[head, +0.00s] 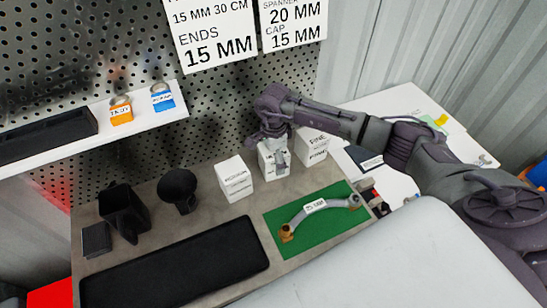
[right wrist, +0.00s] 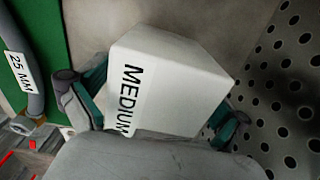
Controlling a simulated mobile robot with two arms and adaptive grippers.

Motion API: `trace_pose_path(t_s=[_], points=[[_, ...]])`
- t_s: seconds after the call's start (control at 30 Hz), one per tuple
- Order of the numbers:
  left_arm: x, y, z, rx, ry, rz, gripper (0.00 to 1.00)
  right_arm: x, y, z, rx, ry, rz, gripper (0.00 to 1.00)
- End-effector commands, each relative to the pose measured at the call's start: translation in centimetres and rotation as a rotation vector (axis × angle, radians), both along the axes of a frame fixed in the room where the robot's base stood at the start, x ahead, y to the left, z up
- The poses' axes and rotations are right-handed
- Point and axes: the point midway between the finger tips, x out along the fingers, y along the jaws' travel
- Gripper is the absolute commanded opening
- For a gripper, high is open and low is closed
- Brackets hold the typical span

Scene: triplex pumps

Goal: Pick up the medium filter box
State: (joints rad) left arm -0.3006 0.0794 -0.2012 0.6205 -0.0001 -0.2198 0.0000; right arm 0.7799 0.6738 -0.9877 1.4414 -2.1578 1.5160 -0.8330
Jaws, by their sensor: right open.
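The medium filter box (right wrist: 165,80) is white, with "MEDIUM" printed on it. In the right wrist view it lies between the two spread fingers of my right gripper, with no clear grip on it. In the head view the box (head: 266,165) stands on the bench near the pegboard, partly hidden by my right gripper (head: 277,145), which is over it from above. Whether the fingers touch its sides cannot be told. My left gripper is not in view.
A similar white box (head: 235,180) stands close on the left, and a box marked "FINE" (head: 316,146) close on the right. A green mat (head: 275,220) with a curved pipe (head: 320,206) lies in front. The perforated panel (head: 230,110) rises behind. A black mat (head: 175,272) lies front left.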

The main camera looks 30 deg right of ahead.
Motion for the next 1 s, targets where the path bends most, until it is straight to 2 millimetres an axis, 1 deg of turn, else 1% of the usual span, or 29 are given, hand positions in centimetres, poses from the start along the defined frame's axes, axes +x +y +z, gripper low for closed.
trace_pose_path(t_s=[0.03,0.07,0.1,0.43,0.47,0.67,0.77,0.87,1.0], points=[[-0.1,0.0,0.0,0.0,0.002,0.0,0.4,0.0,0.0,0.0,0.0,0.0,0.0,0.98],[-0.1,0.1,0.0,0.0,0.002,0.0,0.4,0.0,0.0,0.0,0.0,0.0,0.0,0.93],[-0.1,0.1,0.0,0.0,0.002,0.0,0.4,0.0,0.0,0.0,0.0,0.0,0.0,0.87],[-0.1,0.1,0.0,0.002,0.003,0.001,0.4,0.0,0.0,0.1,0.0,0.0,-0.001,0.32],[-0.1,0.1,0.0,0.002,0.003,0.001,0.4,0.1,0.0,0.1,0.001,-0.001,-0.001,0.3],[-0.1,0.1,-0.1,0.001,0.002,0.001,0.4,0.1,0.0,0.2,0.001,-0.002,-0.001,0.3],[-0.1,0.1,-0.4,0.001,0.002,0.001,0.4,0.2,0.0,0.9,0.001,-0.005,-0.001,0.3],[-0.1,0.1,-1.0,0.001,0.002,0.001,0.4,0.2,-0.1,2.4,0.001,-0.008,0.0,0.3],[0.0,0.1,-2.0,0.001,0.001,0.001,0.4,0.2,-0.1,5.3,0.0,-0.009,0.0,0.3]])
